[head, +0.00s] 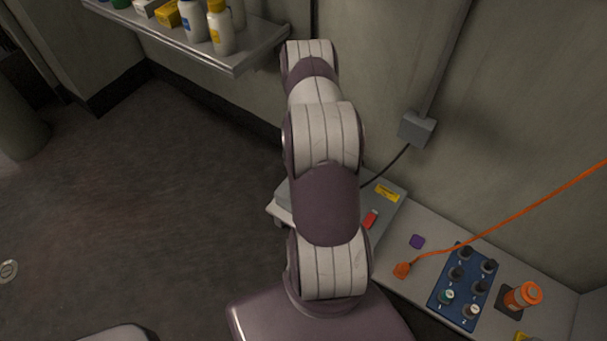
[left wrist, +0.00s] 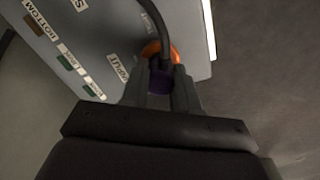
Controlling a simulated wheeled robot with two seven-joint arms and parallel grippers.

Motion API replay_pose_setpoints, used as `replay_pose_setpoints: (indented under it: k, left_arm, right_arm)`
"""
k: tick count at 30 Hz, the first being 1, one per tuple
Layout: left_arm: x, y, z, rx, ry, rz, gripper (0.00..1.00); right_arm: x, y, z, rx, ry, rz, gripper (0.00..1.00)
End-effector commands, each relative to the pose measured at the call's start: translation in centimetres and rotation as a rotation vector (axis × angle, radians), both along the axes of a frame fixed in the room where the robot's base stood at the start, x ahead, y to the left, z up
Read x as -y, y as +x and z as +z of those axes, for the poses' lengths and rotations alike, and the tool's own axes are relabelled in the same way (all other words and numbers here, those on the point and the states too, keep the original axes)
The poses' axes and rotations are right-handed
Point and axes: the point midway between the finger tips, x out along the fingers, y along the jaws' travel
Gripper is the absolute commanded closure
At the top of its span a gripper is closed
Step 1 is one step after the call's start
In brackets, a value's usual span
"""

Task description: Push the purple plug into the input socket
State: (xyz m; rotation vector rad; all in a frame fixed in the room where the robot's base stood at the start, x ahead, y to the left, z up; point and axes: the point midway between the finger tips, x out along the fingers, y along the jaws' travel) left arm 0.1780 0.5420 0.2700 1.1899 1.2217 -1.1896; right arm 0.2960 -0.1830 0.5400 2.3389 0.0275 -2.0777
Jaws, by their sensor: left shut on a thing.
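In the left wrist view my left gripper (left wrist: 160,92) is shut on the purple plug (left wrist: 160,80), with a dark cable (left wrist: 156,22) running from it. The plug is between the two grey fingers. An orange ring (left wrist: 151,49) shows right beyond the plug, beside the label "INPUT" on a grey panel (left wrist: 105,35). The cable and plug cover part of the ring; I cannot tell how far the plug is in. In the head view my arm fills the middle and my left gripper is hidden. My right gripper is in neither view.
In the head view a bench (head: 436,224) at right holds a grey box with a red switch (head: 370,219), a small purple piece (head: 417,241), an orange cable end (head: 402,270), a blue knob panel (head: 450,292) and an orange cylinder (head: 527,294). A shelf (head: 240,60) with bottles is upper left.

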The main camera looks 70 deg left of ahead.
Motion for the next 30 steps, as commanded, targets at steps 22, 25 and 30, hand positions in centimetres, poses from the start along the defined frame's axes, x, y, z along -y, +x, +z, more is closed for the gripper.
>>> replay_pose_setpoints:
  k: [22, 25, 30]
  left_arm:
    - [-0.1, 0.0, 7.6, 0.001, 0.002, 0.000, 0.41]
    - [0.0, 0.0, 10.0, 0.001, 0.002, 0.000, 0.41]
    - [0.0, 0.0, 12.3, 0.000, 0.000, 0.000, 0.41]
  right_arm:
    - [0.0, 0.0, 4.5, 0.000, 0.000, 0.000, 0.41]
    - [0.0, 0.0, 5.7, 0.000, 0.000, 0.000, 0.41]
    - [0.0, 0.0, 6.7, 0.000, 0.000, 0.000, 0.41]
